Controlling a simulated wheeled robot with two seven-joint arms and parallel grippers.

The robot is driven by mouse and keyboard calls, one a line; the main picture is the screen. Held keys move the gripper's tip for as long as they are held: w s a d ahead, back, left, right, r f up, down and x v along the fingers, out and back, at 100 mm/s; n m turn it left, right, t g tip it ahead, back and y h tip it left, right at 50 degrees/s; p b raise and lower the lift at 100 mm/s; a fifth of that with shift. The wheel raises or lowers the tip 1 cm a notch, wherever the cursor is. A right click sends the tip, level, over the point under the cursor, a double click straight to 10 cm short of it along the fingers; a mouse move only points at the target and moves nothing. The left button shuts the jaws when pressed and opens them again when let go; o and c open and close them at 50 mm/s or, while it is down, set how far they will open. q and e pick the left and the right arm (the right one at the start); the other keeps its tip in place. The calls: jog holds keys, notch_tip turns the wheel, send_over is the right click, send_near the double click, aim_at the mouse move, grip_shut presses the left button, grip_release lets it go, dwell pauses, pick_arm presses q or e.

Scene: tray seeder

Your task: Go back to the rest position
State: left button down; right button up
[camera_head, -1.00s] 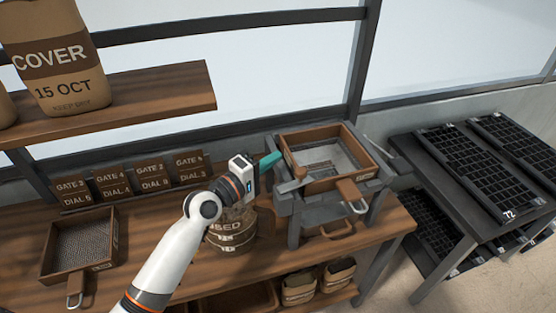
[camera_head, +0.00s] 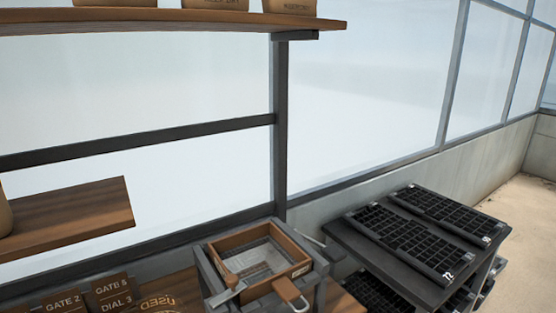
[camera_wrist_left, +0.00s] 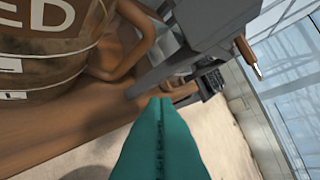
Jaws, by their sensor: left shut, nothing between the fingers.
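My left gripper (camera_wrist_left: 160,125) shows in the left wrist view as two teal fingers pressed together with nothing between them. It hangs near the bench's front edge, beside a brown container with the letters "ED" (camera_wrist_left: 45,35) and the grey stand (camera_wrist_left: 200,40). Neither of my grippers is in the head view. In the head view the seeder, a wooden-framed sieve (camera_head: 262,290) on a grey stand (camera_head: 215,285), stands on the bench at the lower middle.
A dark table (camera_head: 345,240) with black cell trays (camera_head: 405,240) stands to the right. Gate and dial cards (camera_head: 112,292) are at the lower left. Wooden shelves (camera_head: 75,215) run along the window. Bare floor (camera_head: 515,190) shows at far right.

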pick_arm(q)
jog(key=s+a+f+m+g+y, duration=0.2)
jog(key=s+f+m+g+y, duration=0.15)
jog(key=s, duration=0.45)
jog(key=s+a+f+m+g+y, duration=0.1)
jog(key=s+f+m+g+y, duration=0.2)
jog(key=s, duration=0.5)
notch_tip(320, 180, down, 27)
jog(key=s+g, duration=0.1)
jog(key=s, duration=0.1)
jog(key=s+a+f, duration=0.1)
jog(key=s+f, duration=0.7)
jog(key=s+a+f+g, duration=0.1)
jog(key=s+a+f, duration=0.1)
jog(key=s+f, duration=0.6)
jog(key=shift+a+f, duration=0.25)
pick_arm(e)
jog(key=shift+d, duration=0.25)
pick_arm(q)
jog(key=shift+g, duration=0.25)
pick_arm(e)
jog(key=shift+d, duration=0.15)
